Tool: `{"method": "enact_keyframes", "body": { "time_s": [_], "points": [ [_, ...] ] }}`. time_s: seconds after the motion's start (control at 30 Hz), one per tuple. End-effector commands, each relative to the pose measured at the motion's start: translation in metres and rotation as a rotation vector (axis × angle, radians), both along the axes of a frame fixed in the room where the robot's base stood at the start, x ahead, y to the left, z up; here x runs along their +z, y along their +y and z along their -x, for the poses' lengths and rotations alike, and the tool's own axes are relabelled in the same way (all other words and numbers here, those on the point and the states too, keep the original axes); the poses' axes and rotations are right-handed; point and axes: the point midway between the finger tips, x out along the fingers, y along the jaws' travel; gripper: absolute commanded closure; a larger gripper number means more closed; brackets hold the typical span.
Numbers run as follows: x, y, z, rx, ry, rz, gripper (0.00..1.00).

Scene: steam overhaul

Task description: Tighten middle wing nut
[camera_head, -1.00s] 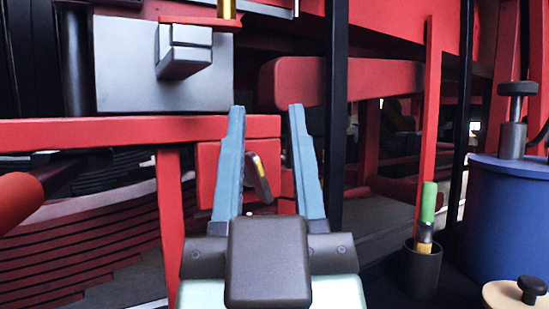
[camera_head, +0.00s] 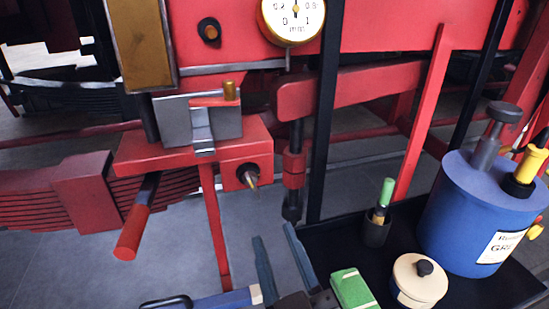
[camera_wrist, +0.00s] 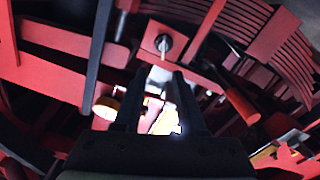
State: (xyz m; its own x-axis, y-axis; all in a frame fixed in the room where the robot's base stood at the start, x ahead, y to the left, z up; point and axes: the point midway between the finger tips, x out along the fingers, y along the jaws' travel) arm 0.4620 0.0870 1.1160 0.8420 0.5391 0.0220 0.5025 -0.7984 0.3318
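A small metal fitting (camera_head: 249,176) with a brass-coloured tip sticks out of the front of a red block, below a grey bracket (camera_head: 208,122). It is small, and I cannot tell its wings or how tight it is. In the wrist view, a similar light pin with a dark collar (camera_wrist: 163,43) shows ahead of the fingers. My gripper (camera_head: 276,231) is low in the head view, below and slightly right of the fitting and apart from it. Its two blue-grey fingers are spread with nothing between them. In the wrist view, my gripper (camera_wrist: 154,76) also looks empty.
A black tray (camera_head: 495,292) at right holds a blue grease can (camera_head: 458,215), a cream lidded pot (camera_head: 418,280), a green block (camera_head: 353,289) and a brush cup (camera_head: 376,230). A red-handled lever (camera_head: 132,232) juts out at left. A black post (camera_head: 324,130) stands right of the block.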

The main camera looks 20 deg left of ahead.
Motion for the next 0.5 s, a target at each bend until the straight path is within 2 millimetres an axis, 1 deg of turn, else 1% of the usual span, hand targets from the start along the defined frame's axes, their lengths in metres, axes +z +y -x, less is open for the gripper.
{"method": "enact_keyframes", "body": {
  "time_s": [0.03,0.1,0.23,0.37,0.5],
  "points": [
    [0.004,0.001,0.003,0.011,0.01,0.008,0.6],
    [0.002,0.002,0.005,0.022,0.013,0.015,0.6],
    [0.001,0.007,0.0,0.029,0.014,0.017,0.6],
    [0.003,0.018,-0.015,0.029,0.012,0.016,0.6],
    [0.004,0.035,-0.04,0.03,0.011,0.015,0.6]
  ]
}}
